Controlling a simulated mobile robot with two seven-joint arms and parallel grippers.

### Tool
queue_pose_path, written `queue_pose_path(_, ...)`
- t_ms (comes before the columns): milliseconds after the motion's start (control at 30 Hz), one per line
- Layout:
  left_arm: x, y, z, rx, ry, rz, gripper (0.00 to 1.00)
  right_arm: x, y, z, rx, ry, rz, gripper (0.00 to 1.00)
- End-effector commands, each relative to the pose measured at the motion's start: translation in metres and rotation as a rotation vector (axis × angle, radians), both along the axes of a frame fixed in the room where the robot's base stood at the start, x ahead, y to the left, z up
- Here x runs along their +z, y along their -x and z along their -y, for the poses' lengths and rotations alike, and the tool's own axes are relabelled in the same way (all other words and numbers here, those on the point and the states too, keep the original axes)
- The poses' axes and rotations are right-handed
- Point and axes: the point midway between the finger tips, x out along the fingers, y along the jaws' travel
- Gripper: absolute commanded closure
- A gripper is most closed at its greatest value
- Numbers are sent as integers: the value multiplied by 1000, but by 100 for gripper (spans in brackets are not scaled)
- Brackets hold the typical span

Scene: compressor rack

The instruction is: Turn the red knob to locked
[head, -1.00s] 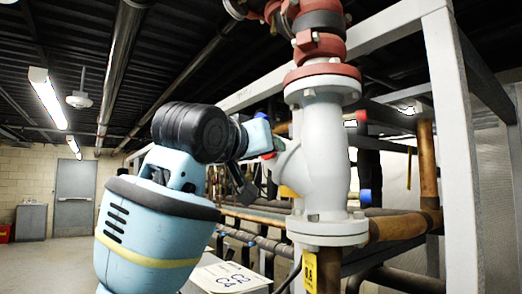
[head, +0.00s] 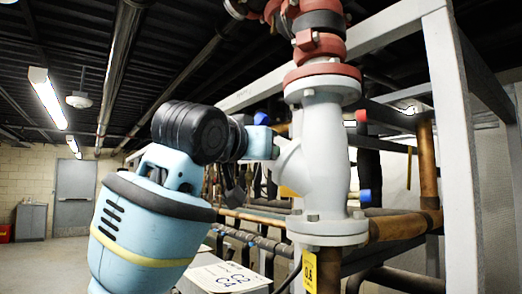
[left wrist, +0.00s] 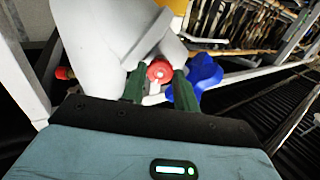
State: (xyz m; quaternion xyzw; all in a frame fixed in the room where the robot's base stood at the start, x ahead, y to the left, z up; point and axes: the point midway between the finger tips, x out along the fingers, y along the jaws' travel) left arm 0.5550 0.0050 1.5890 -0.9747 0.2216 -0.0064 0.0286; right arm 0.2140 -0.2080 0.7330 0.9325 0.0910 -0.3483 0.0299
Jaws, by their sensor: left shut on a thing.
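The red knob (left wrist: 160,71) shows in the left wrist view between the two dark green fingers of my left gripper (left wrist: 158,85). The fingers are closed on it from both sides. The knob sits on a short stem at the side of the large light-grey valve body (left wrist: 105,35). In the head view the valve body (head: 323,165) stands upright in the middle, and my left arm reaches its left side. There the knob and fingertips are hidden. My right gripper is in neither view.
A blue handle (left wrist: 205,72) is close to the right of the fingers in the left wrist view. A white frame post (head: 447,150) and brown pipes (head: 395,227) flank the valve. A lettered panel (head: 228,277) lies below my arm. Open floor is at the left.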

Motion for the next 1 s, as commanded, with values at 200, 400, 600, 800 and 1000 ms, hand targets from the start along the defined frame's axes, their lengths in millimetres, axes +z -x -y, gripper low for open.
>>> queue_pose_path(200,0,0,-1,2,-187,90,92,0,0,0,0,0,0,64)
queue_pose_path(400,0,0,0,2,-360,172,92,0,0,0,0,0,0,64)
queue_pose_path(600,0,0,0,2,-531,255,92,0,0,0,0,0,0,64)
queue_pose_path(800,0,0,0,2,-703,336,92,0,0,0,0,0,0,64)
queue_pose_path(1000,0,0,0,1,-868,415,92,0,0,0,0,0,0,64)
